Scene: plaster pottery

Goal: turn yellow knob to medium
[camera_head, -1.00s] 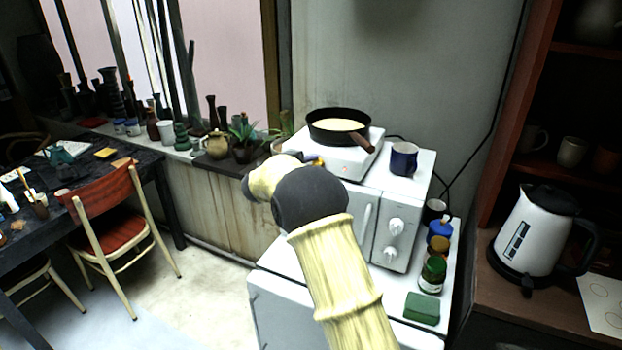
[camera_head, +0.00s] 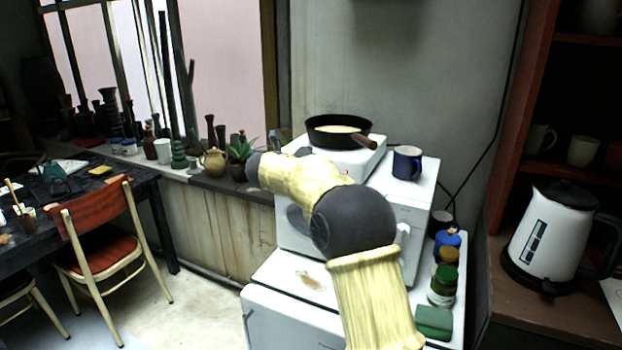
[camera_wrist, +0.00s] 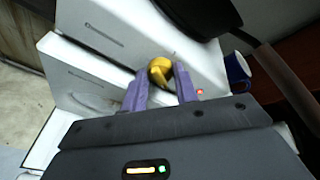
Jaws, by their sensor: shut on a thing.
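The yellow knob (camera_wrist: 159,68) sits on the front of the white hot plate and shows between my purple fingers in the wrist view. My gripper (camera_wrist: 162,83) is shut on it, one finger on each side. The fingers partly cover the knob, and I cannot read its setting. In the head view the white hot plate (camera_head: 350,160) stands on a white microwave (camera_head: 424,198), with a small red light on its front. The knob and fingers are hidden behind my arm in that view.
A black frying pan (camera_head: 322,131) sits on the hot plate, its brown handle pointing right. A blue mug (camera_head: 407,163) stands to the right on the microwave. Several jars and a green block (camera_head: 434,322) stand lower right. A white kettle (camera_head: 543,235) is farther right.

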